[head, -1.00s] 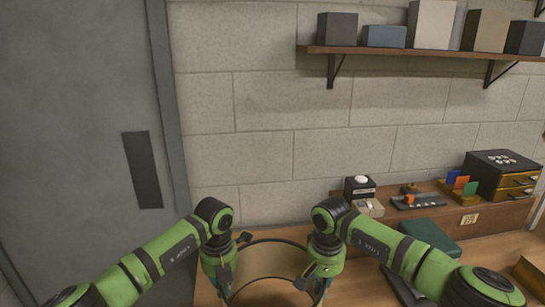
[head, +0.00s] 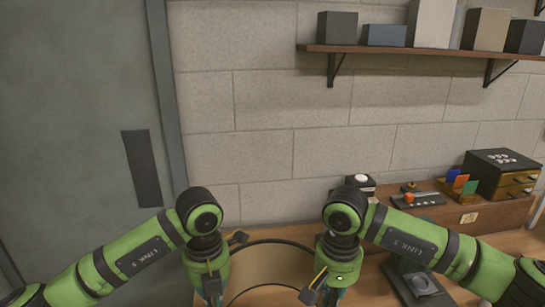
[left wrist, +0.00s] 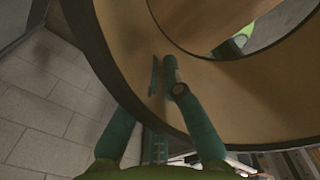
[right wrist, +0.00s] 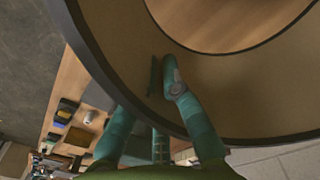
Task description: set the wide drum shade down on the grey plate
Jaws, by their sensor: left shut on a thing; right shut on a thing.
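The wide drum shade (head: 272,264) is tan inside with a dark rim. It is held between my two grippers at the bottom of the head view, where its lower part is cut off. My left gripper (head: 212,288) is shut on the shade's left side; the left wrist view shows its fingers (left wrist: 163,78) at the tan shade wall (left wrist: 115,45). My right gripper (head: 322,286) is shut on the right side; its fingers (right wrist: 163,80) show against the wall (right wrist: 110,40) in the right wrist view. I cannot make out the grey plate in any view.
A dark square piece with a round part (head: 421,284) is on the wooden bench right of my right gripper. Behind are a drawer box (head: 503,174), coloured cards (head: 461,182) and a small tray (head: 414,199). A shelf (head: 430,50) with boxes hangs on the block wall.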

